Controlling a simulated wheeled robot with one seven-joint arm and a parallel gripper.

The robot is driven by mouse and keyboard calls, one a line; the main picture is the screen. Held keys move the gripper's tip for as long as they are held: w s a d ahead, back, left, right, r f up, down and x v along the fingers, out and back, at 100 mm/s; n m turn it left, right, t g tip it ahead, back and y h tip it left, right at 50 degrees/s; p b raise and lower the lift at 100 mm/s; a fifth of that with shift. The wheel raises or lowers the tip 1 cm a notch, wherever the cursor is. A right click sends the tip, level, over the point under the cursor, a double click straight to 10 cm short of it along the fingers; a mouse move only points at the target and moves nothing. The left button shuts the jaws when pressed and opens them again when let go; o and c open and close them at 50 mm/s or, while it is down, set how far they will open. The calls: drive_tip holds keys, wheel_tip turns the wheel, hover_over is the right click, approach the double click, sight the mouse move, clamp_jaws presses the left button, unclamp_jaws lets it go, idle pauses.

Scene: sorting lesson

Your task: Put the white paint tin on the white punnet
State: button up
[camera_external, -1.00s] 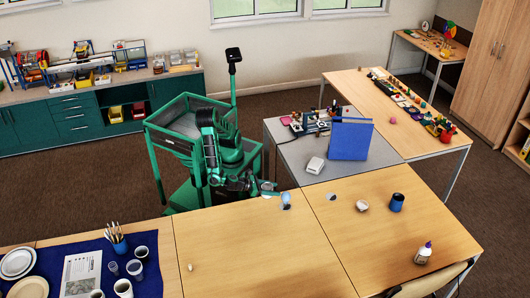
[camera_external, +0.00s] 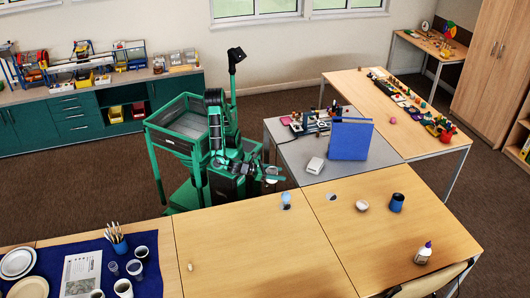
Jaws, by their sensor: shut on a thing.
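My gripper (camera_external: 262,177) is raised just off the far edge of the near wooden table, beside my body. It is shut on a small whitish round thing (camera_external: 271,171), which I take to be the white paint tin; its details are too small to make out. A white box-like thing (camera_external: 315,165) lies on the grey table, left of the blue upright panel. A small white round thing (camera_external: 362,205) stands on the right wooden table. I cannot tell for sure which of these two is the white punnet. Both are apart from my gripper.
A small pale blue thing (camera_external: 286,197) stands near the table's far edge, close to my gripper. A dark blue cup (camera_external: 397,202) and a white bottle (camera_external: 424,252) stand on the right. A blue panel (camera_external: 349,139) rises from the grey table. The middle wooden table (camera_external: 255,250) is mostly clear.

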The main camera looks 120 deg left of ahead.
drive_tip(key=w+a+f+n+y, duration=0.1)
drive_tip(key=w+a, duration=0.4)
drive_tip(key=a, duration=0.8)
drive_tip(key=w+a+f, duration=0.1)
drive_tip(key=w+a, duration=0.3)
drive_tip(key=a, duration=1)
drive_tip(key=s+a+r+n+g+y, duration=0.1)
drive_tip(key=s+a, duration=0.3)
drive_tip(key=a, duration=0.9)
drive_tip(key=s+a+r+n+g, duration=0.1)
drive_tip(key=s+a, duration=0.3)
drive_tip(key=a, duration=0.9)
hover_over(320, 161)
wheel_tip(320, 161, down, 12)
drive_tip(key=shift+a+r, duration=0.1)
drive_tip(key=shift+a, duration=0.05)
drive_tip(key=shift+f, duration=2.05)
